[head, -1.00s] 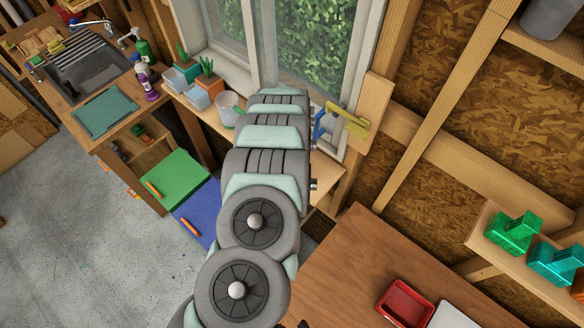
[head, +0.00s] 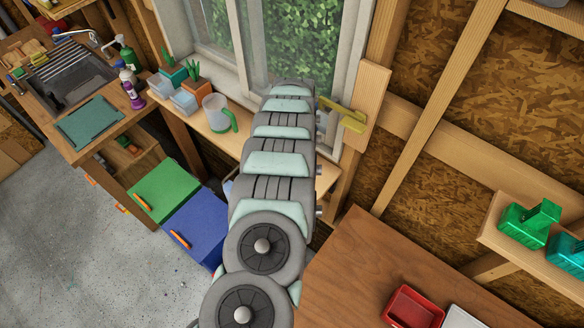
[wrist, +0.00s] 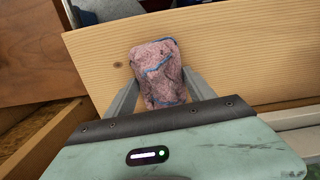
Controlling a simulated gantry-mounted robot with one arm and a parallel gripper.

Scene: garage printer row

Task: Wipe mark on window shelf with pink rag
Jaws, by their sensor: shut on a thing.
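The pink rag (wrist: 158,72), a crumpled block with blue streaks, is held between the two fingers of my gripper (wrist: 157,80) in the wrist view. My gripper is shut on it. Behind and below the rag lies the pale wooden window shelf (wrist: 225,50); I cannot tell whether the rag touches it. In the head view the shelf (head: 226,142) runs under the window, and my arm hides its middle along with my gripper and the rag. I see no mark on the visible parts of the shelf.
A yellow piece (head: 345,116) sticks out by the window frame at right. A red tray (head: 413,306) lies on the brown table (head: 355,262).

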